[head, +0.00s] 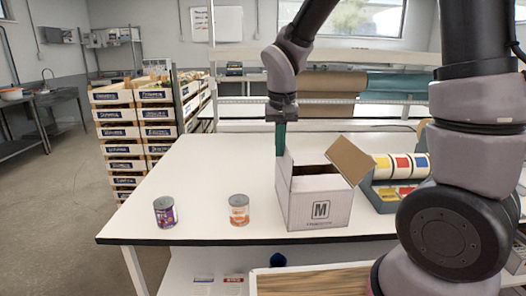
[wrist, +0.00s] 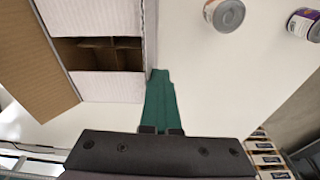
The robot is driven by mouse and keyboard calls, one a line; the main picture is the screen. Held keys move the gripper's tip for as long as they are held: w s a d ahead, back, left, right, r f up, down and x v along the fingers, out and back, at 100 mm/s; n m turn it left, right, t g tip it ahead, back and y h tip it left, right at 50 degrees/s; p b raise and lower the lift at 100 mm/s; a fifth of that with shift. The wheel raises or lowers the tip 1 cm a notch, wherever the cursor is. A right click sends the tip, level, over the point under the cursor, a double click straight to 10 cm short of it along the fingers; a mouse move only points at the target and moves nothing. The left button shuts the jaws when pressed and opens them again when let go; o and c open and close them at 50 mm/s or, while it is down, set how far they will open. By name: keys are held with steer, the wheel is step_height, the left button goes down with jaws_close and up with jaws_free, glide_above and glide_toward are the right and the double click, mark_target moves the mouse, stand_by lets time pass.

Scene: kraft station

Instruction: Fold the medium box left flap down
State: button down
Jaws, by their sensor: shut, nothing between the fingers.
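The medium box (head: 318,208), white with an "M" on its front, stands on the table. Its left flap (head: 284,168) stands about upright at the left side; in the wrist view it shows nearly edge-on as a thin white strip (wrist: 150,35). The right flap (head: 350,160) is open and tilts outward, brown side showing; it fills the left of the wrist view (wrist: 35,60). The two other flaps lie folded inward, with a dark gap between them. My gripper (head: 280,152) is shut and empty, its green fingers (wrist: 160,85) pointing down just outside the left flap; contact is unclear.
Two cans stand left of the box: an orange-labelled can (head: 239,211) and a purple one (head: 165,212). A grey holder with coloured tape rolls (head: 402,168) stands close on the right. The table's left part (head: 190,175) is mostly clear. Stacked crates stand behind it.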

steer(key=shift+d, duration=0.6)
steer(key=shift+d+f, duration=0.1)
steer(key=shift+d, duration=0.05)
steer(key=d, duration=0.1)
steer(key=d+f, duration=0.1)
steer(key=d, duration=0.1)
steer(key=shift+w+d+f, duration=0.1)
steer(key=shift+d, duration=0.05)
steer(key=shift+f, duration=0.1)
